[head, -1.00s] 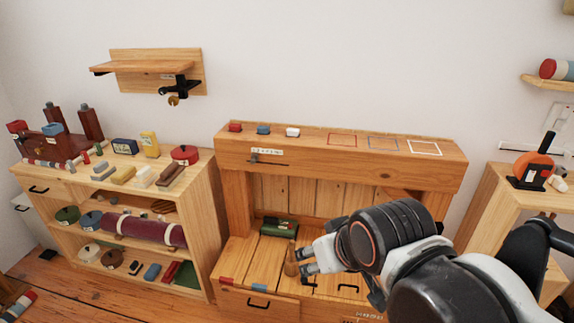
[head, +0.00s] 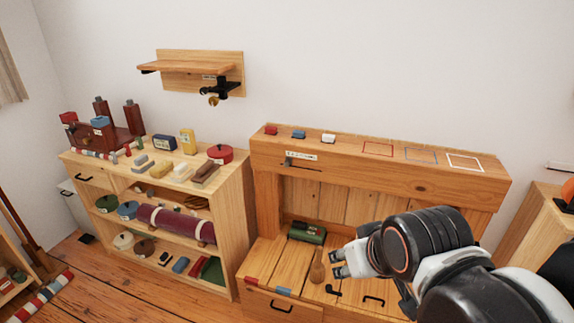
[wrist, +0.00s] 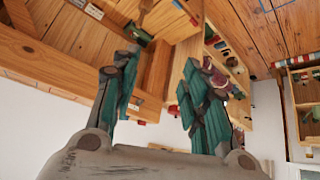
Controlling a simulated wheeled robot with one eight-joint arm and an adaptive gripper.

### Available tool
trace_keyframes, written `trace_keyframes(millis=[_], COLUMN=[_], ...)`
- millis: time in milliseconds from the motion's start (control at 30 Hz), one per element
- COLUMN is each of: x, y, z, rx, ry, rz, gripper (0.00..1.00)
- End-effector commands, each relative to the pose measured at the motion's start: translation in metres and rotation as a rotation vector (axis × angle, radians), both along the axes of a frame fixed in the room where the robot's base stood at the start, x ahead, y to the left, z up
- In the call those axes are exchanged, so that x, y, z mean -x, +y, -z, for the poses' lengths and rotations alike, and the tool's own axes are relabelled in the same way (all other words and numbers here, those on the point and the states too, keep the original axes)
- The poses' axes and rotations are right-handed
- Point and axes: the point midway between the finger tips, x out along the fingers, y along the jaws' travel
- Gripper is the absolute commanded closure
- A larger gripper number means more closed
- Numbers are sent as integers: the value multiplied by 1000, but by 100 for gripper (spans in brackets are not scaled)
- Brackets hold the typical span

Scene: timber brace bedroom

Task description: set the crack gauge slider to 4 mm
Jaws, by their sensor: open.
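The crack gauge is on the front of the wooden beam (head: 400,173) at the top of the bench. It shows as a small white scale label (head: 302,156) above a thin dark slot, with a small dark slider (head: 288,163) near the slot's left end. The scale marks are too small to read. My gripper (head: 338,263) is open and empty, below and to the right of the gauge, in front of the bench's lower part. In the wrist view its two teal-padded fingers (wrist: 160,85) are apart with nothing between them.
Red, blue and white blocks (head: 298,134) and several coloured outlines lie on the beam's top. A green object (head: 307,232) and a wooden handle-like piece (head: 318,268) are on the bench below. A crowded shelf unit (head: 238,200) stands left. A bracket shelf (head: 200,70) hangs above.

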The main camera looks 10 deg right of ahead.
Motion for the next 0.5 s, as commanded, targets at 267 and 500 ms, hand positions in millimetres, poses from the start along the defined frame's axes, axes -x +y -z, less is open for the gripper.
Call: trace_keyframes(millis=[267,500], x=[-74,-150], y=[-20,-32], z=[-30,-45], rx=[295,587], ry=[-4,10], rz=[-188,-368], gripper=[59,59])
